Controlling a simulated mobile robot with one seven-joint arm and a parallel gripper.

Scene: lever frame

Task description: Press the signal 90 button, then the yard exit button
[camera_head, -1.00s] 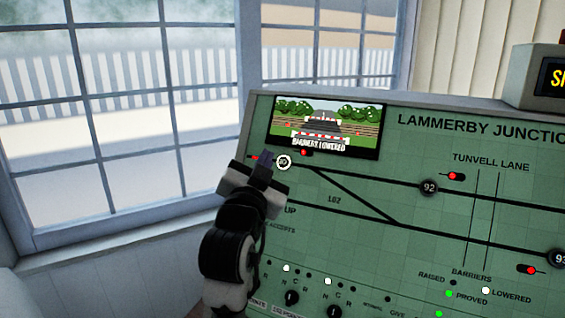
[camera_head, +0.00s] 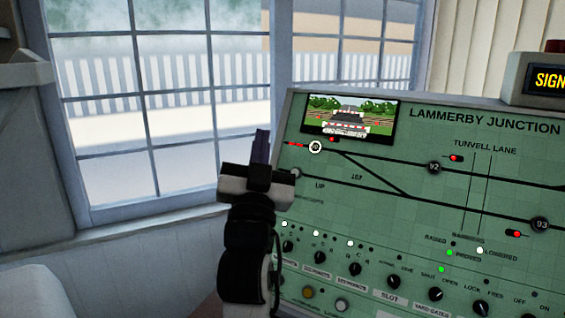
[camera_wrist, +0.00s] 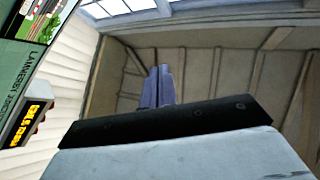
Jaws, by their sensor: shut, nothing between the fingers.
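My gripper (camera_head: 262,147) points up at the left edge of the green panel (camera_head: 420,215), its fingers together and empty. The closed fingers also show in the wrist view (camera_wrist: 158,87), against a wooden wall. A white-lit round button (camera_head: 315,147) sits on the upper track line, right of the fingertips and apart from them; its number is too small to read. Another round button (camera_head: 296,173), grey, sits below it, close beside my gripper's right side. I cannot make out a button labelled yard exit.
Round buttons marked 92 (camera_head: 434,167) and 93 (camera_head: 540,224) lie further right. Rotary knobs (camera_head: 354,269) line the lower panel. A picture screen (camera_head: 347,117) tops the panel; a lit sign box (camera_head: 540,80) stands at the right. A window (camera_head: 170,100) is behind.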

